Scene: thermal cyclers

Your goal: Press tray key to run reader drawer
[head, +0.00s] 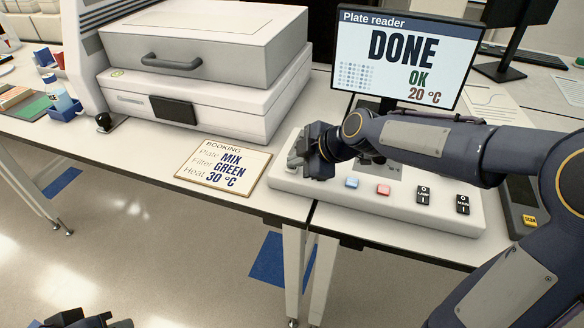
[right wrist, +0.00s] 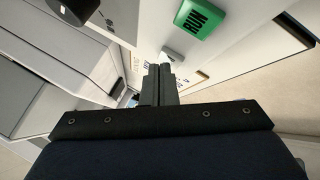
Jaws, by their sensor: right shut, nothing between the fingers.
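The control panel (head: 420,215) is a pale console on the bench, with a blue key (head: 351,183), a red key (head: 383,190) and two black rocker switches (head: 423,194). No key marked tray can be read; my right arm hides part of the panel. My right gripper (head: 318,165) is shut and empty over the panel's left end. In the right wrist view its closed fingers (right wrist: 160,82) point toward a small grey key (right wrist: 172,54), with a green RUN key (right wrist: 202,20) nearby. Contact cannot be told. The plate reader (head: 200,75) stands at left, its dark front slot (head: 173,110) seemingly closed.
The screen (head: 405,55) reads DONE, OK, 20 °C. A booking card (head: 223,165) reads MIX, GREEN, 30 °C and lies left of the panel. My left gripper (head: 88,320) is cut off at the bottom edge. A device with a yellow key (head: 530,221) lies right.

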